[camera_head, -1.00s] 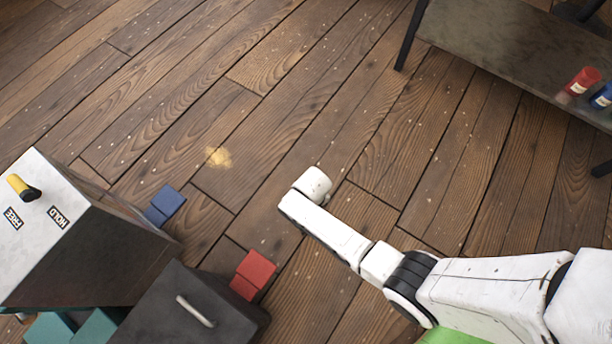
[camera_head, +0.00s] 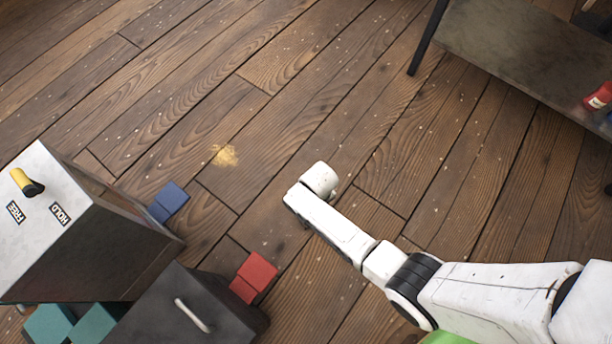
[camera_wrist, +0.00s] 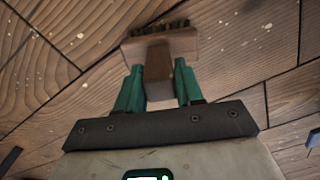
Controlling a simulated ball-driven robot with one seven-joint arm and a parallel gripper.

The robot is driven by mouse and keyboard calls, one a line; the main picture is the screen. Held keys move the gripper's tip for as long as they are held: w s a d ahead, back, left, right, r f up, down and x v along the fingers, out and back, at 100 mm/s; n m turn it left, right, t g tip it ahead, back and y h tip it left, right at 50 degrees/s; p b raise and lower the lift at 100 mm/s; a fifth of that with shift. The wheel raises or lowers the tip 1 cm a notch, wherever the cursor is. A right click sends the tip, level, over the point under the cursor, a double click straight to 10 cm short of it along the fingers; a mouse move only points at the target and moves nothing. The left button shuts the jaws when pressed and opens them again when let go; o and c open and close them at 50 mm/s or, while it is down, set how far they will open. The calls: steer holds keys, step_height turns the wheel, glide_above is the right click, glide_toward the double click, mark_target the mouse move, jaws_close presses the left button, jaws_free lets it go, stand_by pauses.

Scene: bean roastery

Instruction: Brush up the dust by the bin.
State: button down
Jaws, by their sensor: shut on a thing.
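My gripper (camera_wrist: 158,68) has teal fingers shut on the handle of a wooden brush (camera_wrist: 160,46), seen in the wrist view. The brush's dark bristles point away from me, above the plank floor. In the head view the gripper and brush are hidden behind my white arm. The dust (camera_head: 225,156) is a small yellow patch on the floor, left of the end of my arm and apart from it. A dark box with a pale handle (camera_head: 222,318) stands at the bottom left; I cannot tell whether it is the bin. The dust patch is not clear in the wrist view.
A white-topped box (camera_head: 45,165) with a yellow-black lever and FREE and HOLD labels stands at left. A blue block (camera_head: 168,202) and a red block (camera_head: 254,277) are near the boxes. A low dark shelf (camera_head: 525,45) is at upper right. The middle floor is clear.

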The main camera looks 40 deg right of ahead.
steer(key=shift+s+d, duration=0.25)
steer(key=shift+s, duration=0.5)
step_height(320, 180, up, 8)
steer(key=p, duration=0.7)
steer(key=shift+p, duration=0.35)
